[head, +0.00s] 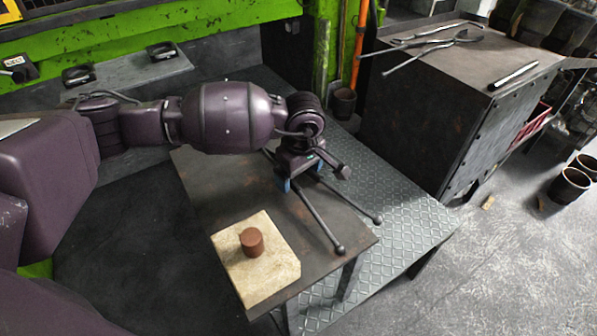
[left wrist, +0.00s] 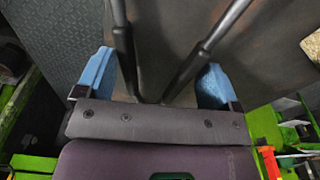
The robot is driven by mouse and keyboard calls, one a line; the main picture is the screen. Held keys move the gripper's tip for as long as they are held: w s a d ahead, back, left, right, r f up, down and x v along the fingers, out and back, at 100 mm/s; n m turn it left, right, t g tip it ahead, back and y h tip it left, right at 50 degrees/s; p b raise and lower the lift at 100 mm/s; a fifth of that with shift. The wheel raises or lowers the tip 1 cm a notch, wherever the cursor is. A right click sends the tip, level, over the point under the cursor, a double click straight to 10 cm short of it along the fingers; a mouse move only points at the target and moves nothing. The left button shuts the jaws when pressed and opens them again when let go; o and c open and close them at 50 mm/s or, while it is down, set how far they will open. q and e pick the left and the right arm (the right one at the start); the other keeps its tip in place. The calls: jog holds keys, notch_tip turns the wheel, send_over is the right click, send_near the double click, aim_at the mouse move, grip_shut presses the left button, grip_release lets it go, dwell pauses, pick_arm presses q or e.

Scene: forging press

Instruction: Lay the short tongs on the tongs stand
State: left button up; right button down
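The short tongs (head: 320,220) are dark metal with two long arms ending in small knobs. They appear to lie on the small steel table, their arms spread toward its front right corner. My left gripper (head: 299,178) is over their middle, pointing down. In the left wrist view its blue fingers (left wrist: 155,85) are wide apart, with the tongs (left wrist: 205,50) between them and gaps visible on both sides. The gripper hides part of the tongs in the head view. A dark box-like stand (head: 425,120) at right carries other tongs (head: 425,45). My right gripper is not in view.
A pale square slab (head: 285,262) with a brown cylinder (head: 252,242) sits on the front of the small table (head: 215,190). A dark rod (head: 513,75) lies on the stand's right side. Dark pots (head: 570,184) stand on the right floor.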

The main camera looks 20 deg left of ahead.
pick_arm(q)
jog(key=shift+o, duration=0.4)
jog(key=shift+o, duration=0.8)
jog(key=shift+f, duration=0.1)
